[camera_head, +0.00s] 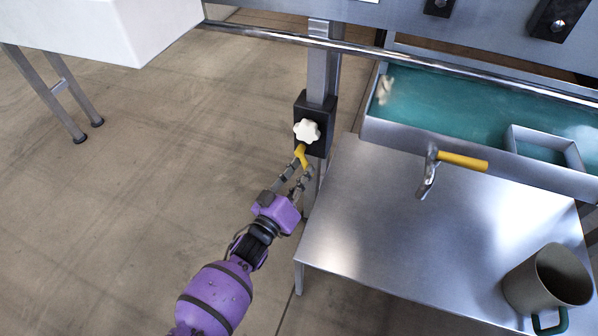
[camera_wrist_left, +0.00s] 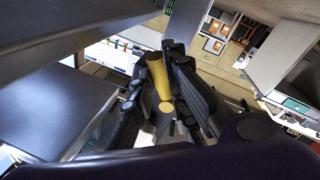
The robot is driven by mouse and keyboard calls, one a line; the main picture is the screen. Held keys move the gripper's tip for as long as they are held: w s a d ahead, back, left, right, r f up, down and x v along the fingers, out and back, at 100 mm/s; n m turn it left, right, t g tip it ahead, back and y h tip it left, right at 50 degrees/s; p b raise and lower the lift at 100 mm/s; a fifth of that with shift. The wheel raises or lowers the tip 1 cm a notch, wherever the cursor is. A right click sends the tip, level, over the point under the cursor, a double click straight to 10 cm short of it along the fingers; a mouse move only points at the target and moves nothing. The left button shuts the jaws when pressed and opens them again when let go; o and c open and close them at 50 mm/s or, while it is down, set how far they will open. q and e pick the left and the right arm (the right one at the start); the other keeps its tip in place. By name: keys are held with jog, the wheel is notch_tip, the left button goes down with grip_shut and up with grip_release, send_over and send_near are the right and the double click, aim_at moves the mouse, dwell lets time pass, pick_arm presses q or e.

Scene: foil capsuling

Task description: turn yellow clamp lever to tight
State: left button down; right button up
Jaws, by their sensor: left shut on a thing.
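A yellow clamp lever (camera_head: 301,153) sticks down from below a white star knob (camera_head: 307,131) on a black clamp block (camera_head: 327,108), which sits on an upright metal post. My left gripper (camera_head: 297,172) reaches up to the lever from below and is shut on it. In the left wrist view the yellow lever (camera_wrist_left: 159,82) lies lengthwise between the two dark fingers of my left gripper (camera_wrist_left: 165,68). The lever's top end is partly hidden by the knob in the head view. My right gripper is not in view.
A steel table (camera_head: 400,225) stands right of the post. A metal spout with a yellow handle (camera_head: 462,160) juts out above it, and a grey-brown mug (camera_head: 540,280) stands at its right. A teal-lined tray (camera_head: 450,105) is behind. Floor at left is open.

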pick_arm(q)
jog(key=shift+s+d+r+n+t, duration=0.2)
jog(key=shift+d+n+t, duration=0.15)
jog(key=shift+n, duration=0.75)
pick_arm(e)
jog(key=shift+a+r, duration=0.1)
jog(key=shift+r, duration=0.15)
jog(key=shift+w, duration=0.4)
pick_arm(q)
jog(key=c, duration=1.7)
grip_release()
jog(key=v, duration=1.2)
jog(key=shift+r, duration=0.1)
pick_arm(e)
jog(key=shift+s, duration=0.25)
